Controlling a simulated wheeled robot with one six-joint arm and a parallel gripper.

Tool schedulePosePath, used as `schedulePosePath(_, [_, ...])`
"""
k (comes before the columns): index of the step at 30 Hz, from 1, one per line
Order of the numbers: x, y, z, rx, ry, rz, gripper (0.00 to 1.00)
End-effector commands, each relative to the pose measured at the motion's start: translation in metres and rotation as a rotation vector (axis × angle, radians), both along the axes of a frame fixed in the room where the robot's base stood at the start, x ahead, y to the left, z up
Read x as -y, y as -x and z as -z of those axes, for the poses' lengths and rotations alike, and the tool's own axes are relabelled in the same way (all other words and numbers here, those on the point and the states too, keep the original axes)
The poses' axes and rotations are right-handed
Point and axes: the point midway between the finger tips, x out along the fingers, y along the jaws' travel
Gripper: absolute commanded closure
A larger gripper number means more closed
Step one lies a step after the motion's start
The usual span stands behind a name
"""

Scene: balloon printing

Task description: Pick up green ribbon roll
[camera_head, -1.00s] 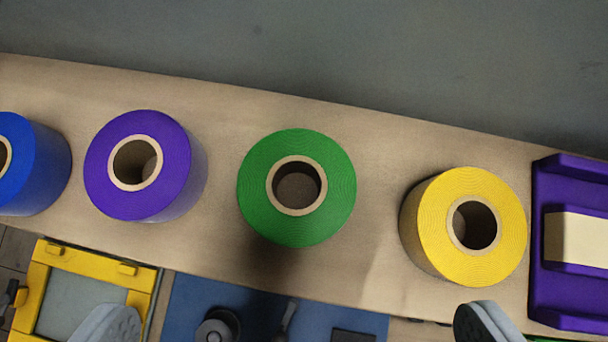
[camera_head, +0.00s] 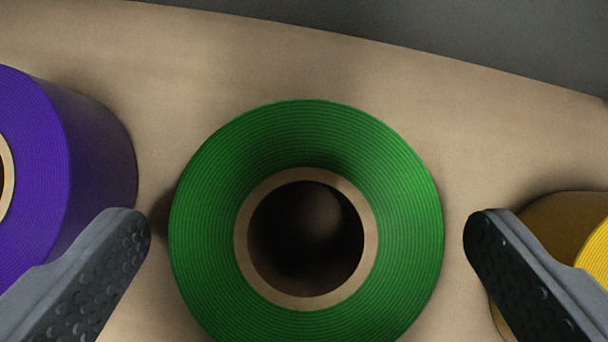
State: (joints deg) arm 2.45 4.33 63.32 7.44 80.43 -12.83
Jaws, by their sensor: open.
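The green ribbon roll (camera_head: 400,195) stands on end on the tan shelf, seen from above, with its tan core ring and dark hole facing me. Its lower edge runs out of the picture. My gripper (camera_head: 308,222) is open, with one dark grey finger to the left of the roll and one to the right. A gap shows between each fingertip and the roll's side, wider on neither side by much. The fingers do not appear to touch the roll. How deep the fingertips are beside it is hard to tell.
A purple roll (camera_head: 95,160) stands close behind the left finger, and a yellow roll (camera_head: 565,225) is partly hidden by the right finger. The tan shelf (camera_head: 230,55) is bare beyond the green roll, up to its far edge and the grey surface (camera_head: 540,35).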

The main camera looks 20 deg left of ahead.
Motion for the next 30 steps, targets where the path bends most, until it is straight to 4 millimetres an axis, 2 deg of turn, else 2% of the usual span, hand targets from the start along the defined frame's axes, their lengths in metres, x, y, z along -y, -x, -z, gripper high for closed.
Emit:
schedulePosePath(5, [-0.002,-0.011,0.019,-0.001,0.0,0.0,0.0])
schedulePosePath(12, [-0.003,-0.013,0.021,-0.001,0.0,0.0,0.0])
schedulePosePath(14, [-0.003,-0.013,0.021,-0.001,0.0,0.0,0.1])
schedulePosePath(19, [-0.003,-0.013,0.021,-0.001,0.0,0.0,0.43])
schedulePosePath(20, [-0.003,-0.013,0.021,-0.001,0.0,0.0,0.47])
schedulePosePath(30, [-0.003,-0.011,0.016,0.001,0.0,0.0,0.47])
